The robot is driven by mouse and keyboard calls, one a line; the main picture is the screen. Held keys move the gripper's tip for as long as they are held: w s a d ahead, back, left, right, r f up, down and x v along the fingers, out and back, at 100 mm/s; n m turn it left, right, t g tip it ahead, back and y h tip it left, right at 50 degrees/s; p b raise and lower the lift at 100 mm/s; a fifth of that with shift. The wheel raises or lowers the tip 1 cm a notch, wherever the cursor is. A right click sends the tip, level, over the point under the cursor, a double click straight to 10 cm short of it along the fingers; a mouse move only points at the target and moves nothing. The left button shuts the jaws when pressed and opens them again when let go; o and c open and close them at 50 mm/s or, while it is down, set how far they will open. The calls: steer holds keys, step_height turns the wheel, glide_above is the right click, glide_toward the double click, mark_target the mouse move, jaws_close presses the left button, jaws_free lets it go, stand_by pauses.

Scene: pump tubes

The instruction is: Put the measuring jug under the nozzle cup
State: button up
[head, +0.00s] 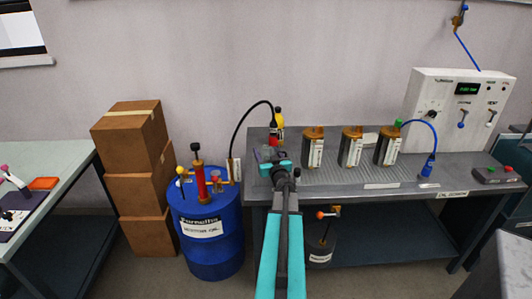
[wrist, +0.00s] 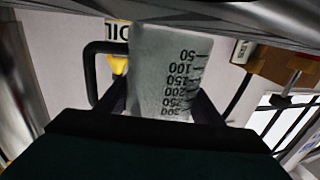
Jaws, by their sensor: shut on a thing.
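My gripper (head: 279,166) is over the left end of the grey bench in the head view. In the wrist view, my gripper (wrist: 163,98) is shut on the measuring jug (wrist: 168,60), with one finger on each side. The jug is pale and translucent, with black graduation marks and a dark handle at the left; it appears inverted in this picture. In the head view the jug is mostly hidden by my gripper. A dark nozzle with red and yellow parts (head: 274,132) stands behind my gripper, where a black hose ends. I cannot make out the cup clearly.
The blue drum (head: 207,243) with a red hand pump (head: 200,183) stands left of the bench (head: 375,187). Several metal canisters (head: 351,149) stand along the bench to the right. A white control panel (head: 461,110) is at the back right. Stacked boxes (head: 131,155) are at the left.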

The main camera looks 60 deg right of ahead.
steer(key=shift+f, duration=0.15)
steer(key=o, duration=1.1)
steer(key=shift+c, duration=0.2)
steer(key=shift+r, duration=0.2)
steer(key=shift+b+v, duration=0.5)
steer(key=shift+v, duration=4.2)
steer(key=shift+p+v, duration=0.4)
steer(key=shift+v, duration=0.4)
steer(key=shift+s+a, duration=0.3)
steer(key=shift+s, duration=0.1)
